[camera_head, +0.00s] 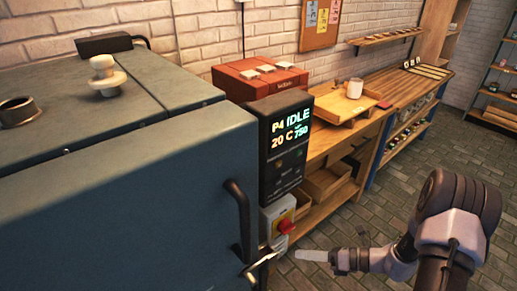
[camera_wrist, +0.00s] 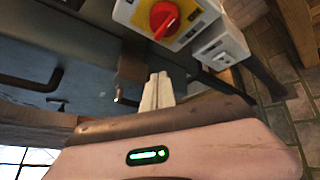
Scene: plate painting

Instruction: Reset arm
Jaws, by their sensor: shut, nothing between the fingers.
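My gripper (camera_head: 299,255) is in front of the kiln's lower right corner, below and to the right of the red rotary switch (camera_head: 286,226). In the wrist view its two pale fingers (camera_wrist: 158,90) are together with nothing between them. The fingers point toward the kiln front, and the red switch (camera_wrist: 163,18) on its yellow plate shows above them. My arm reaches in from the right of the head view, bent at the elbow. No contact between the fingers and the kiln can be made out.
The large grey-blue kiln (camera_head: 110,205) fills the left, with a dark door handle (camera_head: 240,215) and a display panel (camera_head: 285,150) reading IDLE. Brick floor (camera_head: 420,140) is clear at right.

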